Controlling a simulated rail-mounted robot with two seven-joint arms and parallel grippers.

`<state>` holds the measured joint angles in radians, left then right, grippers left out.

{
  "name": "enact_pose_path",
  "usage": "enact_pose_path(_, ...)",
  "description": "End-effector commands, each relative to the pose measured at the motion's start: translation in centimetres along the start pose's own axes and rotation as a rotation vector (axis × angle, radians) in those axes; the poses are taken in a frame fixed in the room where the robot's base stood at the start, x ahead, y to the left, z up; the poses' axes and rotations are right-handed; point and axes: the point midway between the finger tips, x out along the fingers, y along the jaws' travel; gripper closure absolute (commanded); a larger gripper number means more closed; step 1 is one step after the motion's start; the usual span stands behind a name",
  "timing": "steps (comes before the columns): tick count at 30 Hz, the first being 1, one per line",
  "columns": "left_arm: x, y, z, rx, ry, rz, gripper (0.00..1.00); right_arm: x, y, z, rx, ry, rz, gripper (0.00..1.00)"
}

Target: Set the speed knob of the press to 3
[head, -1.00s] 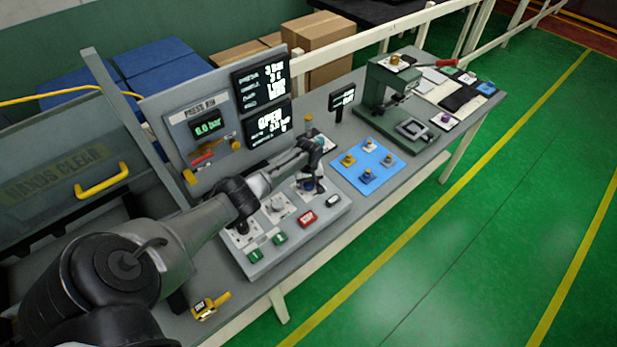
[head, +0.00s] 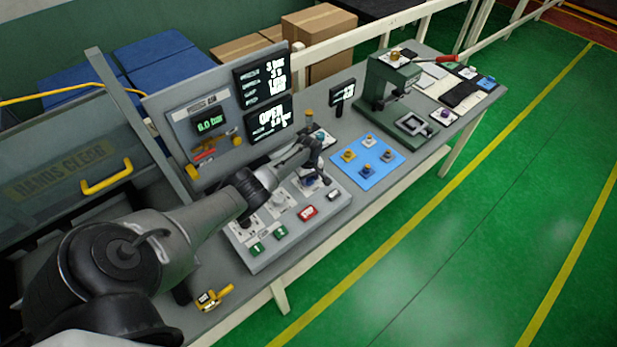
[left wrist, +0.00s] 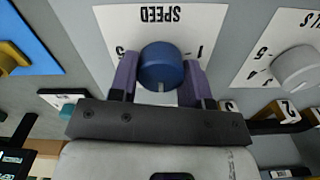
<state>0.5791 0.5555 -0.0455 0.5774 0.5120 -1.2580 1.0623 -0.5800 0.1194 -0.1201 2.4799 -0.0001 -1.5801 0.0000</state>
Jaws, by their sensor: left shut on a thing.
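The blue speed knob (left wrist: 162,68) sits on a white plate (left wrist: 120,30) marked SPEED, upside down in the left wrist view. My left gripper (left wrist: 160,82) is shut on this knob, with one purple finger on each side. A pale pointer mark on the knob faces the bottom of the picture. The bar of my gripper hides the scale there, so I cannot read the number it meets. In the head view the knob (head: 309,181) shows only in part below my left gripper (head: 310,174). My right gripper is not in view.
A grey knob (left wrist: 296,66) on another plate stands beside the speed plate. The panel also bears a red stop button (head: 307,211) and green buttons (head: 281,232). A blue mat (head: 375,181) with several small knobs lies to the right, before a green press (head: 388,90).

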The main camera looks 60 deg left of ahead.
Motion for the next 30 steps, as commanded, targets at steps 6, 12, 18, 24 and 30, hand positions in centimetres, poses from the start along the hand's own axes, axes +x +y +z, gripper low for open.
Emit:
enact_pose_path(6,0.0,0.0,0.0,0.000,0.001,0.000,0.44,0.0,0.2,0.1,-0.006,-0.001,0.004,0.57)
enact_pose_path(12,0.0,0.0,0.0,0.001,0.001,0.000,0.31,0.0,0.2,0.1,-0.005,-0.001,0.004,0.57)
enact_pose_path(18,-0.2,0.0,0.0,0.001,0.001,0.001,0.31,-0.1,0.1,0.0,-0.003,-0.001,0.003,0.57)
enact_pose_path(24,-2.4,0.0,-0.1,0.000,0.002,0.002,0.31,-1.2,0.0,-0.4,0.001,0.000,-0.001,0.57)
enact_pose_path(30,-6.2,0.0,-0.1,0.002,0.003,0.003,0.31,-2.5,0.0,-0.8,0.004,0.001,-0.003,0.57)
